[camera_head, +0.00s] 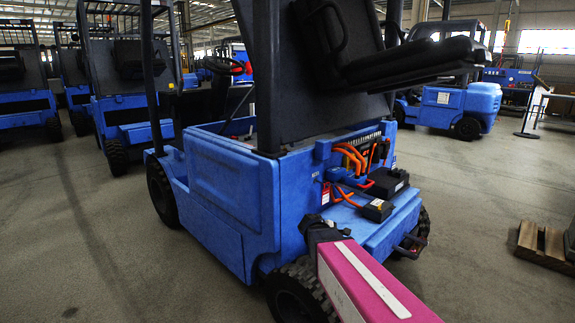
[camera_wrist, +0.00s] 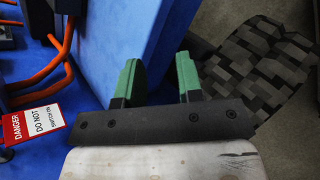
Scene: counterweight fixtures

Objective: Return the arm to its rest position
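My arm (camera_head: 372,287), pink with a white stripe, reaches from the lower right toward the rear of a blue forklift (camera_head: 225,190). My gripper shows in the wrist view (camera_wrist: 159,80) with two green fingers apart. No held object shows between them. A blue forklift panel (camera_wrist: 112,45) lies beyond the left finger; any contact cannot be told. In the head view the dark wrist end (camera_head: 318,232) is close to the forklift's rear corner, and the fingers cannot be made out there.
The forklift's open rear bay holds orange cables (camera_head: 350,155) and a black box (camera_head: 388,181). A red and white danger tag (camera_wrist: 32,122) hangs left of my gripper. A tyre (camera_wrist: 255,65) is at right. Floor (camera_head: 475,230) is clear before a pallet (camera_head: 543,245).

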